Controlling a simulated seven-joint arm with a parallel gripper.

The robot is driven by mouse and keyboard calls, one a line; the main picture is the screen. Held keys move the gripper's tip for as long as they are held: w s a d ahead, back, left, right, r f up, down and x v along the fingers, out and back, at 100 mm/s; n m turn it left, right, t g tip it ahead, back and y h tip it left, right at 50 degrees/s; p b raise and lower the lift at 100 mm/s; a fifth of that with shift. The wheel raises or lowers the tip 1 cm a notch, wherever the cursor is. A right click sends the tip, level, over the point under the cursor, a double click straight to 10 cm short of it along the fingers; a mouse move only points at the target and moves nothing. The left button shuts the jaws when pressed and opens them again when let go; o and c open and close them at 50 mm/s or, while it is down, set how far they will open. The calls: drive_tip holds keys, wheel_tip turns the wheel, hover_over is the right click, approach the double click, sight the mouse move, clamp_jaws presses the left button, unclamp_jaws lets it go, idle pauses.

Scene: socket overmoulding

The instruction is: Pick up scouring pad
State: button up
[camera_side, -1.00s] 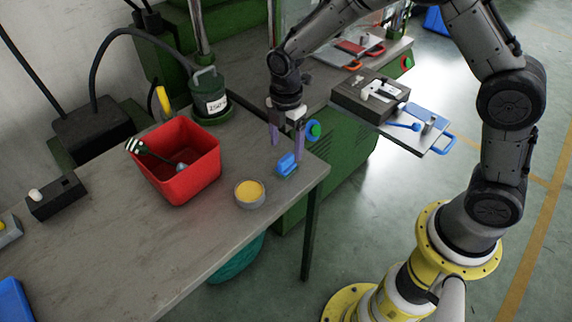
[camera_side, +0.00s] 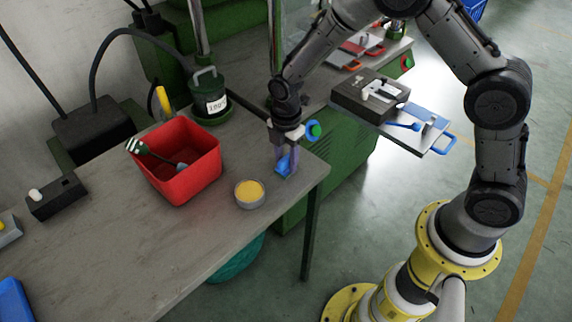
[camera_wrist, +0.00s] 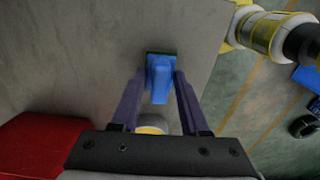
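The scouring pad (camera_side: 283,166) is a small blue-handled block near the right corner of the grey table. In the wrist view its blue handle (camera_wrist: 159,78) shows with a thin dark green edge at the far end. My gripper (camera_side: 287,163) is low over the table with its purple fingers on either side of the handle. In the wrist view the fingertips of my gripper (camera_wrist: 161,75) press close against both sides of the handle. The pad is at table height; any gap beneath it cannot be told.
A round tin with yellow content (camera_side: 249,194) stands just left of the pad. A red bin (camera_side: 187,180) with a brush in it stands farther left. A green canister (camera_side: 208,105) stands behind. The table's right corner (camera_side: 322,170) is close.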

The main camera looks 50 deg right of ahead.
clamp_jaws()
drive_tip(key=shift+r, duration=0.15)
drive_tip(key=shift+r, duration=0.6)
drive_tip(key=s+d+r, duration=0.2)
drive_tip(key=s+r, duration=0.9)
drive_tip(key=s, duration=0.2)
drive_tip(key=shift+s+d+r, duration=0.25)
drive_tip(key=shift+s, duration=0.15)
drive_tip(key=shift+c, duration=0.4)
unclamp_jaws()
clamp_jaws()
